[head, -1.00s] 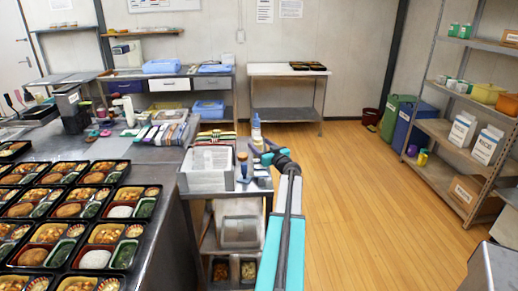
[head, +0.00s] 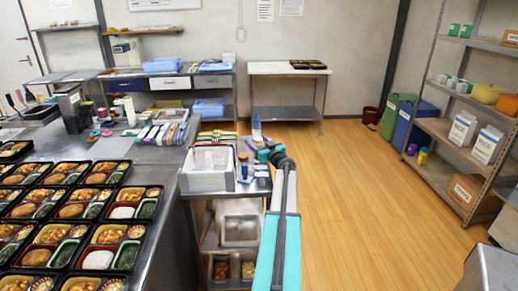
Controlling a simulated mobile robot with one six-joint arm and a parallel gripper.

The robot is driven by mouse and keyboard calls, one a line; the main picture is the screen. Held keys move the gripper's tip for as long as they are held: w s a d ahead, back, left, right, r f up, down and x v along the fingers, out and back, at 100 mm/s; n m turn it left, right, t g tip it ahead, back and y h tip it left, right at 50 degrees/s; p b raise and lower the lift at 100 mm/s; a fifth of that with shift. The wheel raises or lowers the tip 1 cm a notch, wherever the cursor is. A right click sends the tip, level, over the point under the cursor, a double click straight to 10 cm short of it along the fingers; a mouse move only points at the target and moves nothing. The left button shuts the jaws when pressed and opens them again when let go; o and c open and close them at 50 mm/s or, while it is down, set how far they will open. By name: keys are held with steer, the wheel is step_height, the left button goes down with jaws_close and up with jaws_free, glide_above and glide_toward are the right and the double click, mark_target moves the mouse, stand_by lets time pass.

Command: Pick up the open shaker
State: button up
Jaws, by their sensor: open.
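My gripper (head: 264,154) is at the end of my teal and grey arm, over the right end of the small metal side table (head: 221,195). It is open and small in view, with nothing visible between its fingers. Just left of it stand small containers, one with a brown top (head: 242,157) and a bluish one (head: 246,173). A blue and white bottle (head: 256,130) stands behind the gripper. I cannot tell which of these is the open shaker, and my wrist hides part of the tabletop.
A white box (head: 207,181) fills the side table's left part. The long counter on the left holds many filled bento trays (head: 123,212). Clear wooden floor (head: 365,210) lies to the right, before a metal shelf (head: 459,135).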

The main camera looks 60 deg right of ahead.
steer(key=shift+p+x, duration=0.45)
steer(key=shift+x, duration=1)
steer(key=c, duration=1.1)
steer(key=shift+r, duration=0.2)
steer(key=shift+r+b, duration=1.15)
steer(key=shift+r, duration=3.7)
steer(key=o, duration=0.5)
steer(key=shift+c, duration=0.2)
